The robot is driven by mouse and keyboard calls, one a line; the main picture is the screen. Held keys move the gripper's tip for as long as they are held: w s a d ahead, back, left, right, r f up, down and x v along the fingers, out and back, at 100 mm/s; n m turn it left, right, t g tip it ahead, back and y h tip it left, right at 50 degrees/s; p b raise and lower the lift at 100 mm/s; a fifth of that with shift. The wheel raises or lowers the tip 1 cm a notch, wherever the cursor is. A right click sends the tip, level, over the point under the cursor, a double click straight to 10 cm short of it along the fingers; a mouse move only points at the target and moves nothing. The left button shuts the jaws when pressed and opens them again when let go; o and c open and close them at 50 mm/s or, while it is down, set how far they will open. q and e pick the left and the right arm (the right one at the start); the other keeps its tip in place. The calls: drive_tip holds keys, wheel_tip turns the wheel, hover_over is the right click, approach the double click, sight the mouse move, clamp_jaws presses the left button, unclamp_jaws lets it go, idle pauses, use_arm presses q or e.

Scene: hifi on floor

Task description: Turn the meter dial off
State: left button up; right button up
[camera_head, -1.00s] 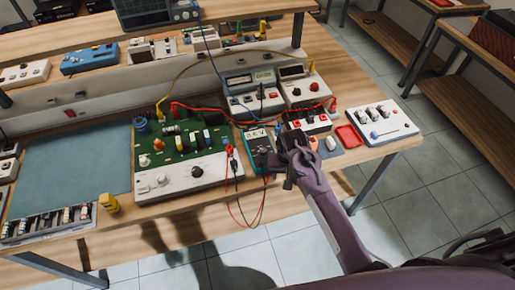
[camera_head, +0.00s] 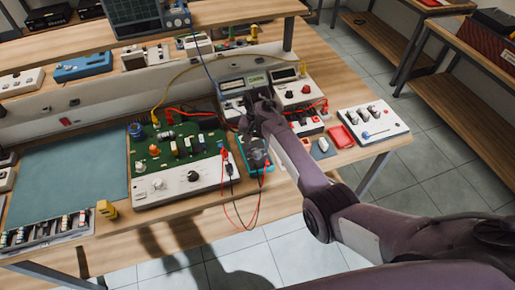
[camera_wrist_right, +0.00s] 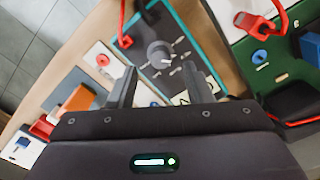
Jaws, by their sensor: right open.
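The meter (camera_head: 257,158) is a dark multimeter with a teal rim, lying flat on the bench and partly hidden by my right arm. In the right wrist view the meter (camera_wrist_right: 182,22) shows its grey round dial (camera_wrist_right: 160,53) with a pale pointer mark. My right gripper (camera_head: 252,124) is above the meter area. In the wrist view its open fingers (camera_wrist_right: 160,68) are spread, with the dial seen ahead of the gap between them. Nothing is held. I cannot tell that anything touches the dial. My left gripper is not in view.
A green circuit board unit (camera_head: 178,165) stands left of the meter, with red and black leads hanging off the bench front. Bench instruments (camera_head: 291,91) stand behind. A red tray (camera_head: 341,137) and a white switch box (camera_head: 373,121) lie to the right.

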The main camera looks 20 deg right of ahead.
sight(257, 152)
drive_tip(key=shift+f, duration=1.75)
drive_tip(key=c, duration=1)
drive_tip(key=shift+n, duration=0.3)
drive_tip(key=n+p, duration=0.1)
drive_tip(key=n, duration=0.2)
drive_tip(key=shift+n+p, duration=0.5)
drive_tip(key=shift+n, duration=2.2)
drive_tip(key=shift+a, duration=0.1)
